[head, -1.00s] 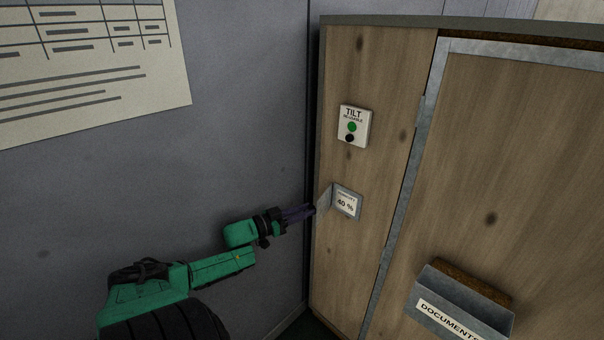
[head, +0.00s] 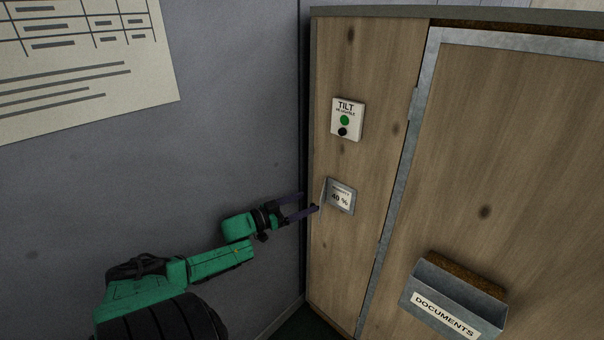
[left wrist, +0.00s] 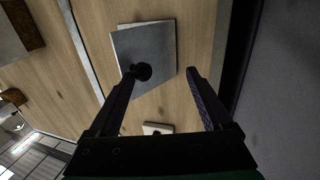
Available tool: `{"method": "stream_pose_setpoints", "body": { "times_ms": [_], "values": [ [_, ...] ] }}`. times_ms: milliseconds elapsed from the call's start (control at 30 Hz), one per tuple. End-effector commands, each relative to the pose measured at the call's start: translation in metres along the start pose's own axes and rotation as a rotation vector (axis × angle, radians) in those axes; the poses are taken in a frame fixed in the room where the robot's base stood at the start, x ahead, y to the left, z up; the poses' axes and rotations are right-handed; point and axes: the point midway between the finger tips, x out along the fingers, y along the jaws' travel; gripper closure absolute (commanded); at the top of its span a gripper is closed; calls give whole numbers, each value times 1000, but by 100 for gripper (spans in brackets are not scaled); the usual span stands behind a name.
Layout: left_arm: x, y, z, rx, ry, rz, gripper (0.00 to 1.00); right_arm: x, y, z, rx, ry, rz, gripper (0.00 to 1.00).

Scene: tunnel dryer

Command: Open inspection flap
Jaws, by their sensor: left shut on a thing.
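The inspection flap (head: 323,192) is a thin grey plate standing out from the wooden panel, seen nearly edge-on at the left of a small framed window (head: 341,197) reading "40 %". The window is uncovered in the head view. In the left wrist view the flap (left wrist: 158,45) shows as a grey plate with a dark round knob (left wrist: 141,72). My left gripper (head: 310,202) is at the flap; its fingers stand clearly apart. In the left wrist view the knob lies between the fingertips (left wrist: 161,73), close to the left one, with a gap to the right one. My right gripper is out of view.
A white "TILT" box (head: 347,119) with a green and a black button is above the window. A grey "DOCUMENTS" holder (head: 455,297) is on the door at right. A grey wall (head: 235,110) with a paper chart (head: 80,65) is at left.

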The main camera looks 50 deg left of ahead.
Motion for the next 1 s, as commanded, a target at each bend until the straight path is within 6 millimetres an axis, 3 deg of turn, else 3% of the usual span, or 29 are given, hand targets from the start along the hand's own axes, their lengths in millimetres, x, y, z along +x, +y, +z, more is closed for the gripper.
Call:
{"method": "stream_pose_setpoints", "body": {
  "times_ms": [167, 400, 533, 767, 867, 933, 1000],
  "values": [
    [-8, -4, -10, 2, 6, -11, 42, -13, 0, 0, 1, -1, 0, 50],
    [-59, 0, -12, 4, 2, -7, 42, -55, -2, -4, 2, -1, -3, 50],
    [-76, 2, -8, 4, 5, -4, 42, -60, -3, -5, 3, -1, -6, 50],
    [-79, 3, -4, 5, 7, -1, 42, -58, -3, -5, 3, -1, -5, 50],
    [-77, 6, 0, 10, 1, 1, 73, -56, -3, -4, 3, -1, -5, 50],
    [-69, 18, 17, 38, -25, 11, 100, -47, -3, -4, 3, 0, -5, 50],
    [-49, 46, 52, 120, -81, 34, 100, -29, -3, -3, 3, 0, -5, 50]
  ]
}}
